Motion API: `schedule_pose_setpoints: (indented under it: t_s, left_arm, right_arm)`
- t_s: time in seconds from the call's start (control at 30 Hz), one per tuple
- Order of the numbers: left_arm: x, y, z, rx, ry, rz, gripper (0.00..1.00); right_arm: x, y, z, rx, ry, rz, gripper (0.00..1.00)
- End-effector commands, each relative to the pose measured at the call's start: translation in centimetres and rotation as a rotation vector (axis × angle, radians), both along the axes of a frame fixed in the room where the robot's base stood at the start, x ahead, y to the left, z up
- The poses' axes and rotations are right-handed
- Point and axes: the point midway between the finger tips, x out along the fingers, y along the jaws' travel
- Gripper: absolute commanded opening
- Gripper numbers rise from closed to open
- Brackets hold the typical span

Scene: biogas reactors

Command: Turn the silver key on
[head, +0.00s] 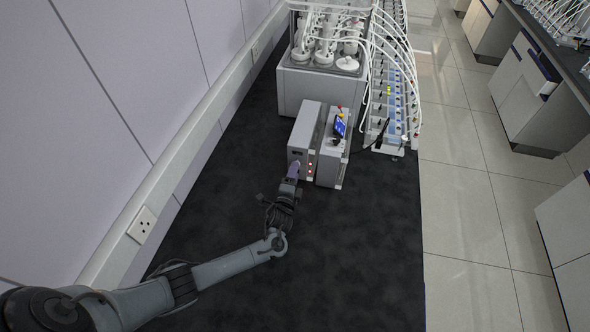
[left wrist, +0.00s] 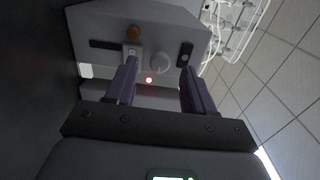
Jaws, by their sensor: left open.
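My left gripper (head: 293,171) is in front of the grey box (head: 306,131) on the dark bench. In the left wrist view the left gripper (left wrist: 160,72) is open, its two purple fingers apart and facing the box's panel. A pale round knob (left wrist: 161,65) shows between the fingers. A small light plate (left wrist: 132,52) with a round fitting sits beside it, near the tip of the left finger. I cannot tell for sure which of these is the silver key, or its turn position. I see no contact with the knob. My right gripper is not in view.
The panel also has an orange button (left wrist: 133,32), a lit red lamp (left wrist: 149,80) and a dark switch (left wrist: 185,54). Glassware and tubing lie behind. The front bench top (head: 350,265) is clear.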

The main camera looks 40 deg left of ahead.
Motion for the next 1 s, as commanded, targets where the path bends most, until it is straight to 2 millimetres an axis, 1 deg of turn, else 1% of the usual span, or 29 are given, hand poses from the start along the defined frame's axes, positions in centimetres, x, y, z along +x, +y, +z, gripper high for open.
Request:
schedule_pose_setpoints:
  t_s: [0.03, 0.3, 0.5, 0.67, 1.0]
  left_arm:
    - [-0.8, -0.4, 0.0, -0.002, 0.002, -0.002, 0.53]
    - [-5.0, -2.4, -0.1, -0.001, 0.003, -0.003, 0.53]
    - [-7.1, -3.4, -0.1, 0.000, 0.002, -0.002, 0.53]
    - [-7.8, -3.7, 0.0, 0.000, 0.001, 0.000, 0.53]
    - [-7.9, -3.8, 0.0, 0.000, 0.001, 0.000, 0.53]
  right_arm:
    - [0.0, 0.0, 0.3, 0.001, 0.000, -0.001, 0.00]
    - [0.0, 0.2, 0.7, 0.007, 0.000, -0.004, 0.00]
    - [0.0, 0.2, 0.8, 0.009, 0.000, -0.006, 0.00]
    - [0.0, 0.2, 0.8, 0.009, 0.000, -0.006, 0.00]
    - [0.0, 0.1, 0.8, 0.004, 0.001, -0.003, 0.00]
